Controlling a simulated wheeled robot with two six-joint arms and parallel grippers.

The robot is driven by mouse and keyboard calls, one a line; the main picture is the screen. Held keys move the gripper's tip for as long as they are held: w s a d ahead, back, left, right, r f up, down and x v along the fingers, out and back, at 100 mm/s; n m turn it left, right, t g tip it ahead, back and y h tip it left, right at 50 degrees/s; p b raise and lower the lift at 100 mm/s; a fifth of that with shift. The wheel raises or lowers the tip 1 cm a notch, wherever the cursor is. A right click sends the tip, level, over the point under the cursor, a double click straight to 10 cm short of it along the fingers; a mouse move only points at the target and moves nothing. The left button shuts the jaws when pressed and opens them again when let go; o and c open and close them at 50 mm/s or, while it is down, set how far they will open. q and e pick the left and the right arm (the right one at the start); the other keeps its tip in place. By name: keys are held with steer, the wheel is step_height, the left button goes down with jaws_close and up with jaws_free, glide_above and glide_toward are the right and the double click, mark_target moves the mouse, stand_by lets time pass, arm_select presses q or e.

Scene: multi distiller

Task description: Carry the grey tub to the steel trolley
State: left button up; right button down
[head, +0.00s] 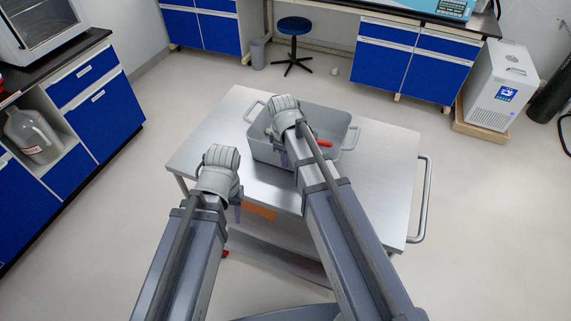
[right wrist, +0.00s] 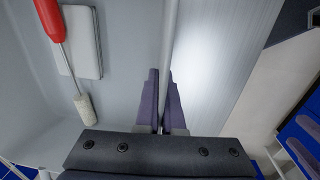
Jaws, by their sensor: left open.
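The grey tub (head: 343,127) stands on the top of the steel trolley (head: 381,165), toward its far side. A red-handled roller or brush (right wrist: 58,38) and a white flat block (right wrist: 86,40) lie inside it. My right gripper (head: 283,158) is at the tub's near left part, partly hidden by my arm. In the right wrist view its two purple fingers (right wrist: 163,92) lie close on either side of the tub's rim, shut on it. My left gripper (head: 238,213) is open and empty near the trolley's front left edge, apart from the tub.
The trolley top is bare to the right of the tub, with a push handle (head: 420,200) at its right end. A stool (head: 294,45), blue cabinets (head: 100,100) and a white chiller unit (head: 500,85) stand around. The floor around the trolley is clear.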

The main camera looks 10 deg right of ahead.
steer(key=shift+f, duration=0.15)
steer(key=c, duration=1)
jaws_free()
steer(key=shift+c, duration=0.2)
step_height(320, 180, up, 12)
steer(key=r+p, duration=0.1)
steer(key=p, duration=1.1)
steer(key=s+a+m, duration=0.3)
steer(key=s, duration=0.5)
steer(key=s+a+m, duration=0.4)
steer(key=s, duration=0.4)
steer(key=shift+f+g+h, duration=0.25)
steer(key=shift+g+h, duration=0.15)
